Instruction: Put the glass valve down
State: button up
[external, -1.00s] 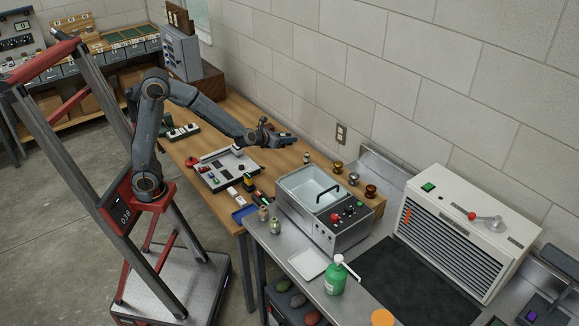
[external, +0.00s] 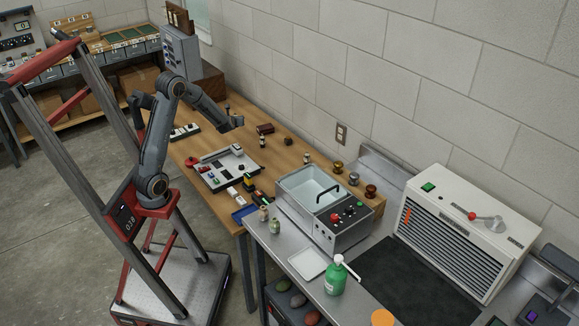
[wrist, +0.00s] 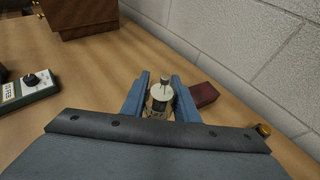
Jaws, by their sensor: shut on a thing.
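The glass valve (wrist: 160,93) shows in the wrist view as a small clear piece with a pale disc and a dark-tipped stem on top. It stands roughly upright between the two blue fingers of my gripper (wrist: 160,82), which is shut on it. Its lower part is hidden by the gripper body. In the external view my gripper (external: 238,122) is over the far part of the wooden bench (external: 213,140). The valve cannot be made out clearly there, and I cannot tell whether it touches the bench.
A dark red block (wrist: 203,95) lies just right of the gripper, also in the external view (external: 265,128). A small dark bottle (external: 262,143) stands near it. A grey panel (external: 228,168) and a sink unit (external: 325,205) lie nearer. The wall bounds the right.

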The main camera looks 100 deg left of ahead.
jog(key=s+a+f+n+g, duration=0.2)
jog(key=s+a+f, duration=0.1)
jog(key=s, duration=0.7)
send_over(225, 137)
jog(key=f, duration=0.5)
jog(key=shift+d+f+b, duration=0.1)
jog(key=shift+d+b, duration=0.1)
jog(key=shift+b, duration=0.2)
jog(key=shift+f, duration=2.2)
jog(key=shift+f, duration=0.1)
jog(key=shift+f, duration=0.15)
jog(key=o, duration=1)
